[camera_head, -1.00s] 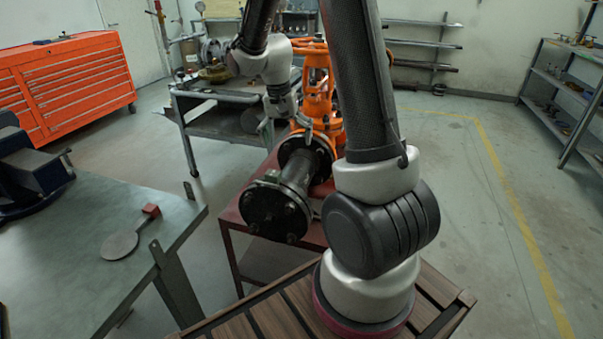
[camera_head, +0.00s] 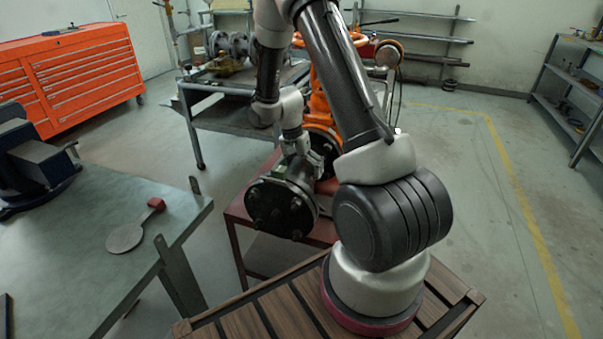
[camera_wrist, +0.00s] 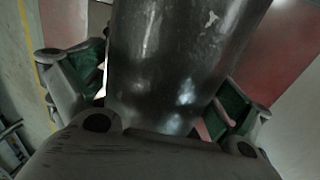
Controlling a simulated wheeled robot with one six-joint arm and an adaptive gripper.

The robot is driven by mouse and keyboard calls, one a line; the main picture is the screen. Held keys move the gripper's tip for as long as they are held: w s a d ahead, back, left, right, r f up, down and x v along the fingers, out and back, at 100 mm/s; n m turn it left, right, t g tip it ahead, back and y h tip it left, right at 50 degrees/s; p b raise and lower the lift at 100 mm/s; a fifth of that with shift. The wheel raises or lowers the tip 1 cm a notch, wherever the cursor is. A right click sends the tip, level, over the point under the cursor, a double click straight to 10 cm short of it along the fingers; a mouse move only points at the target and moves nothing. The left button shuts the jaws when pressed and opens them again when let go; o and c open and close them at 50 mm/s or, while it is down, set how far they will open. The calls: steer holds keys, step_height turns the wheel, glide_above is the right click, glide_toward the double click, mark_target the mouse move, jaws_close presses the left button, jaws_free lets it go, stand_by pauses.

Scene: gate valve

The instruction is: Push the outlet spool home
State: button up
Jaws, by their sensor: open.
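The outlet spool is a dark pipe; its round bolted flange (camera_head: 282,207) faces me in the head view. Its barrel (camera_wrist: 180,60) fills the middle of the wrist view. Behind it stands the orange gate valve (camera_head: 320,98), partly hidden by my arm. My gripper (camera_head: 303,165) is over the spool's barrel, behind the near flange. In the wrist view my gripper (camera_wrist: 155,95) is open, with one green-padded finger on each side of the barrel. I cannot tell whether the pads touch it. The joint between spool and valve is mostly hidden.
A red stand (camera_head: 240,212) carries the valve and spool. A grey cart (camera_head: 235,90) stands behind, beside an orange tool cabinet (camera_head: 75,75). The floor at right is clear.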

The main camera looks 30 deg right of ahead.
steer(key=c, duration=1.2)
steer(key=shift+w+d, duration=0.5)
steer(key=shift+d, duration=0.05)
steer(key=o, duration=1.2)
steer(key=r, duration=0.4)
steer(key=w+a+r, duration=0.1)
steer(key=r, duration=0.7)
steer(key=shift+w+a, duration=0.2)
steer(key=shift+w, duration=0.15)
steer(key=shift+f, duration=0.1)
